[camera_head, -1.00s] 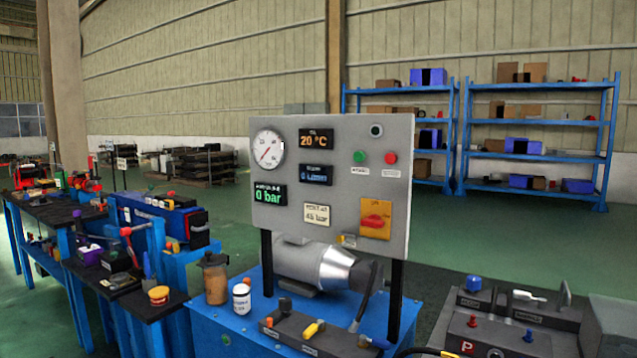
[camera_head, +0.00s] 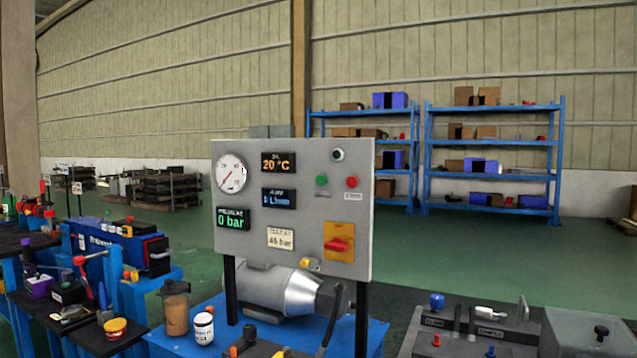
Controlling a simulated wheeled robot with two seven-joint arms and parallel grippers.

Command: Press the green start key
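The green start key (camera_head: 322,181) is a small round button on the upper right of a grey control panel (camera_head: 300,215). A red button (camera_head: 352,182) sits just right of it, and a small label is below each. A dark round fitting (camera_head: 338,154) is above them. A red rotary switch on a yellow plate (camera_head: 339,242) is lower down. The panel's displays read 20 °C and 0 bar, beside a round white gauge (camera_head: 231,173). Neither of my grippers shows in the head view.
The panel stands on two black posts on a blue bench with a motor (camera_head: 270,291), a brown jar (camera_head: 175,308) and a white bottle (camera_head: 204,328). A dark block (camera_head: 470,333) with knobs is at lower right. Blue shelves (camera_head: 490,160) stand behind.

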